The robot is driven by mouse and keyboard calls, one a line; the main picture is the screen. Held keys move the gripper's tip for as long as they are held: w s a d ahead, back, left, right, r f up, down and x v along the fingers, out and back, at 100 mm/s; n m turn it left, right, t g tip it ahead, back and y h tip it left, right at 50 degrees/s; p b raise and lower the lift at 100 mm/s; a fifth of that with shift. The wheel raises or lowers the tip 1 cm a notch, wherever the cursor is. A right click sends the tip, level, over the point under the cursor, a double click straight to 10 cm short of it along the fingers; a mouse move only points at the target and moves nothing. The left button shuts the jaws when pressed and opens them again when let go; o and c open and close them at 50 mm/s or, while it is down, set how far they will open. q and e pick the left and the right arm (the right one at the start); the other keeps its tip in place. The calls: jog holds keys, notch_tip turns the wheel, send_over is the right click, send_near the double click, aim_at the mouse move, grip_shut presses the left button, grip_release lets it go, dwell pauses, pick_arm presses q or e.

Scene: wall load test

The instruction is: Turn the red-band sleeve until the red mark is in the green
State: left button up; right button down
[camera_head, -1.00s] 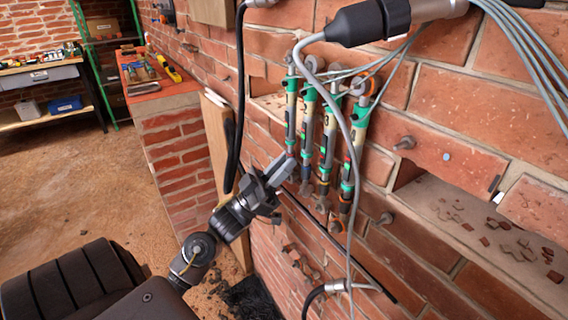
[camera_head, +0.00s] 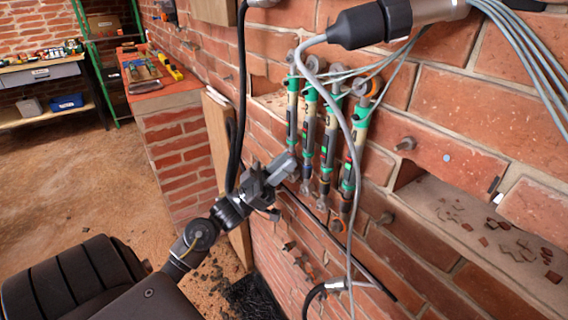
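Several slim upright rods with green fittings and dark sleeves hang side by side on the brick wall; the leftmost rod (camera_head: 292,115) is nearest my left gripper. The rightmost rod (camera_head: 362,118) has an orange ring at its top and a small reddish patch lower down, too small to read as band or mark. My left gripper (camera_head: 284,166) is at the lower end of the leftmost rod, its fingers overlapping that end in the picture. Contact and finger gap cannot be made out. My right gripper is not in view.
A grey cable (camera_head: 347,130) hangs in front of the rods from a black connector (camera_head: 370,24). A black hose (camera_head: 238,110) hangs left of them.

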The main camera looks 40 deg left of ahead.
pick_arm(q)
jog(key=shift+o, duration=1.1)
jog(key=s+f+n+t+y+b, duration=0.4)
jog(key=s+f+n+t+y, duration=0.3)
jog(key=y, duration=0.6)
notch_tip(320, 180, down, 25)
jog(key=w+d+n+g+y+p, duration=0.1)
jog(key=n+g+y+p, duration=0.4)
jog(key=p, duration=0.7)
jog(key=shift+w+n+g, duration=0.8)
jog(key=shift+n+g, duration=0.6)
jog(key=shift+g, duration=0.4)
